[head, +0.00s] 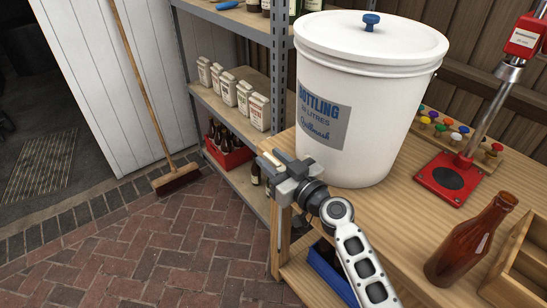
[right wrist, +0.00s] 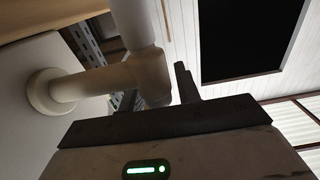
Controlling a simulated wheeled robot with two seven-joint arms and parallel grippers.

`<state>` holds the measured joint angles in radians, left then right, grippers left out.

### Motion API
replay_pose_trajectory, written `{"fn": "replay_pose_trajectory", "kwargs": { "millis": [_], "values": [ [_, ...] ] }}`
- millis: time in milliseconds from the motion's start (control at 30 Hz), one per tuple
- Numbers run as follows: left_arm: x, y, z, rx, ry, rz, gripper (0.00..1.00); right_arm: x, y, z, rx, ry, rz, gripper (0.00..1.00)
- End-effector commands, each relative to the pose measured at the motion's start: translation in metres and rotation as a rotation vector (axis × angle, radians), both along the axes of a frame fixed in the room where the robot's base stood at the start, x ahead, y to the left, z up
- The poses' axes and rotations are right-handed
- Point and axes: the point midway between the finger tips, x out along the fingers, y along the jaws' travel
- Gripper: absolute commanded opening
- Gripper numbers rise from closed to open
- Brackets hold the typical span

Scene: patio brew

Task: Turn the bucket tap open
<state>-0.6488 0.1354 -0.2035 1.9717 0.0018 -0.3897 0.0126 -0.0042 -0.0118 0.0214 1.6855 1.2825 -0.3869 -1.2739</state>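The white bottling bucket (head: 400,105) stands on the wooden bench, its lid on. Its cream tap (right wrist: 135,75) shows in the right wrist view, sticking out from a round flange on the bucket wall. In the head view my gripper mostly or wholly hides the tap. My right gripper (head: 272,172) is at the bucket's lower left side, past the bench edge. In the right wrist view one dark finger (right wrist: 186,84) stands close beside the tap's end; the other finger is not clear. I cannot tell whether they touch or how far the fingers are apart. My left gripper is out of view.
A brown bottle (head: 470,240), a wooden crate (head: 520,270) and a red bottle capper (head: 450,178) stand on the bench (head: 400,215) to the right. A metal shelf (head: 240,125) with white bags stands behind left. A blue crate (head: 328,270) sits below the bench top.

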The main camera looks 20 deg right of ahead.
Motion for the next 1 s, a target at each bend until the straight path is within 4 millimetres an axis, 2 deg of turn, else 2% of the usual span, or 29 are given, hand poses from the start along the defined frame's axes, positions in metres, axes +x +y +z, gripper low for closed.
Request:
{"fn": "replay_pose_trajectory", "kwargs": {
  "millis": [233,267,367,400,533,700,1000],
  "values": [
    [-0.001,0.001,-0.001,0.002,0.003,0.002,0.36,0.001,0.0,0.0,0.0,0.0,0.0,0.33],
    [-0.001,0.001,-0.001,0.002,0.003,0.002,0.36,0.001,0.0,0.0,0.001,0.0,0.0,0.3],
    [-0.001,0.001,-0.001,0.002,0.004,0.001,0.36,0.001,0.0,0.0,0.0,0.0,0.0,0.02],
    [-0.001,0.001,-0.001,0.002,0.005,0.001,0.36,0.001,0.0,0.0,0.0,0.0,0.0,0.0],
    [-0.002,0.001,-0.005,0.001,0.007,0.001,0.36,0.001,0.0,-0.001,-0.002,-0.002,0.006,0.0],
    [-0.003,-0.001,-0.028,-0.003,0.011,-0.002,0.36,0.001,0.001,-0.007,-0.007,-0.01,0.091,0.0],
    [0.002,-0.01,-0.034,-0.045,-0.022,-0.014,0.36,-0.002,0.006,-0.003,-0.001,-0.006,0.246,0.0]
  ]
}}
